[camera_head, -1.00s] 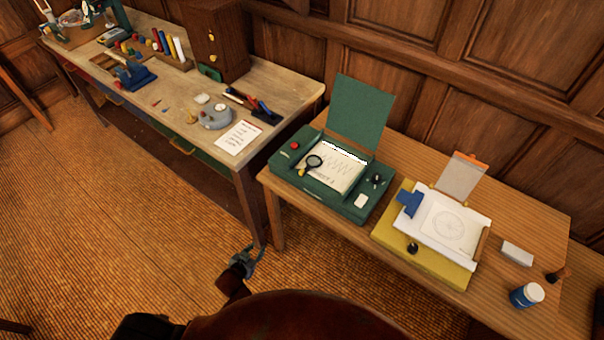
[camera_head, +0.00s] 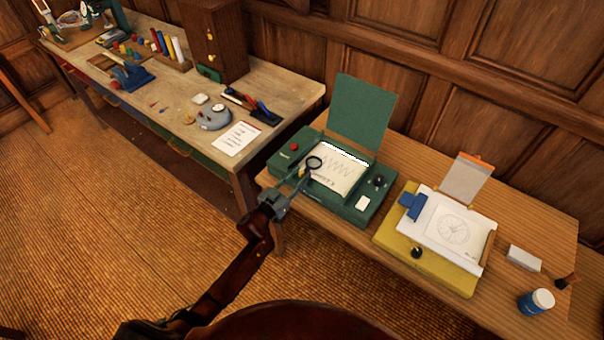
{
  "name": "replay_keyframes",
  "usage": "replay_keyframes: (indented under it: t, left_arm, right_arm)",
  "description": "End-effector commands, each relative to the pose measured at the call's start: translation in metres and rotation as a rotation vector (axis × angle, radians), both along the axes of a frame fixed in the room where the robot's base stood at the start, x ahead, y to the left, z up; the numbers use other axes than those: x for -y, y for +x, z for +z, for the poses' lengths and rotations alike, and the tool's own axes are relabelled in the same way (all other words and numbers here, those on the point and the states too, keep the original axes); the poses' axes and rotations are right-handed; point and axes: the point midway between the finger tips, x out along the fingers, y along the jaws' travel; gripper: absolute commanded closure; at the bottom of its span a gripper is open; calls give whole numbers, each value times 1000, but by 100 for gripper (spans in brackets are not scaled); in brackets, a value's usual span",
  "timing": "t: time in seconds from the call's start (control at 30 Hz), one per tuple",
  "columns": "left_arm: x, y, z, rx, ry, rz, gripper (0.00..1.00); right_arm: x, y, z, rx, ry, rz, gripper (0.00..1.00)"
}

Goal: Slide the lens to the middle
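The lens (camera_head: 314,163) is a round magnifier with a dark rim and a yellow handle. It lies at the left part of the white chart sheet (camera_head: 340,174) on the green drafting unit (camera_head: 349,213). My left gripper (camera_head: 301,178) has reached the front left of the unit, at the lens's handle. Its fingers look apart, near the handle, which they partly hide; I cannot tell whether they touch it. My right gripper is not in view.
The green unit has a raised lid (camera_head: 361,112), a red button (camera_head: 294,147) and a dark knob (camera_head: 379,181). To its right stands a yellow board (camera_head: 424,264) with a blue clip and a drawing. A blue-and-white jar (camera_head: 536,301) is at the table's right. A cluttered workbench (camera_head: 270,83) stands left.

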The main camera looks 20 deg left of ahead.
Motion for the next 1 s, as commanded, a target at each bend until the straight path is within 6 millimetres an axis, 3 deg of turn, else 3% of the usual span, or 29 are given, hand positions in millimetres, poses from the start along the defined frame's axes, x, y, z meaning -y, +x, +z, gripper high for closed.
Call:
replay_keyframes:
  t: [0.13,0.43,0.83,1.0]
  left_arm:
    - [3,11,-1,-1,0,1,71]
    - [4,13,0,-1,0,1,71]
    - [4,12,0,-1,0,1,99]
    - [4,12,0,-1,0,1,100]
  right_arm:
    - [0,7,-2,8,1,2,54]
    - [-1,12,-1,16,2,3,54]
    - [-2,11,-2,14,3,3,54]
    - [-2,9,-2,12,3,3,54]
